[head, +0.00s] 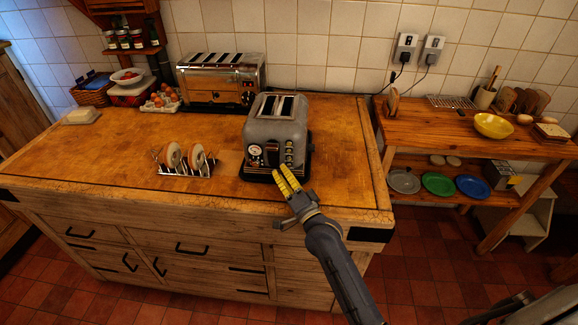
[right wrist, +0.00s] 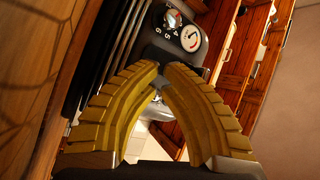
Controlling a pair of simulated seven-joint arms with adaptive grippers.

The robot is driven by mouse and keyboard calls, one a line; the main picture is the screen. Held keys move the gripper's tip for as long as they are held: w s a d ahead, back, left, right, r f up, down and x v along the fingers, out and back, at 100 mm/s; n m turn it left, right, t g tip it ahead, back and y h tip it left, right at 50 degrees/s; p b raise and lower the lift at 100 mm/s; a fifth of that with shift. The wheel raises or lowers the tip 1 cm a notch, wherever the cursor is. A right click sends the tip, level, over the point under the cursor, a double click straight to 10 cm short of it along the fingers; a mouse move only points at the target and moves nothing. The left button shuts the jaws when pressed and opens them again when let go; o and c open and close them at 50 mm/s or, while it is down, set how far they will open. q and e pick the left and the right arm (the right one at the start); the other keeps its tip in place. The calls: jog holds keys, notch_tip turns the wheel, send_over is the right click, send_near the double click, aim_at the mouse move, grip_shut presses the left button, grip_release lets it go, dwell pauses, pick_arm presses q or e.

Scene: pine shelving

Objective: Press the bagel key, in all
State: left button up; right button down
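The grey two-slot toaster (head: 272,125) stands on a dark base near the right end of the wooden counter. My right gripper (head: 281,178), with yellow ribbed fingers, is just before the lower front. In the right wrist view its fingertips (right wrist: 162,73) come together with nothing between them, near a numbered knob (right wrist: 174,20) and a gauge (right wrist: 193,36). My left gripper is out of view.
A chrome toaster (head: 220,78) stands behind at left, beside eggs (head: 161,98). A rack with bagels (head: 186,163) is left of the grey toaster. A side shelf (head: 455,134) with a yellow bowl (head: 493,125) is at right. The counter's front left is clear.

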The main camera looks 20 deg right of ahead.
jog(key=shift+w, duration=0.15)
dwell(0.5)
jog(key=shift+w+d, duration=0.15)
jog(key=shift+w, duration=0.1)
jog(key=shift+w+d, duration=0.15)
jog(key=shift+w, duration=0.15)
dwell(0.9)
jog(key=shift+s, duration=0.1)
jog(key=shift+s+a, duration=0.3)
jog(key=shift+s, duration=0.3)
dwell(0.4)
jog(key=shift+s+a, duration=0.3)
jog(key=shift+s, duration=0.45)
jog(key=shift+s+a, duration=0.35)
jog(key=shift+s, duration=0.45)
jog(key=shift+s+a, duration=0.3)
jog(key=shift+s, duration=0.45)
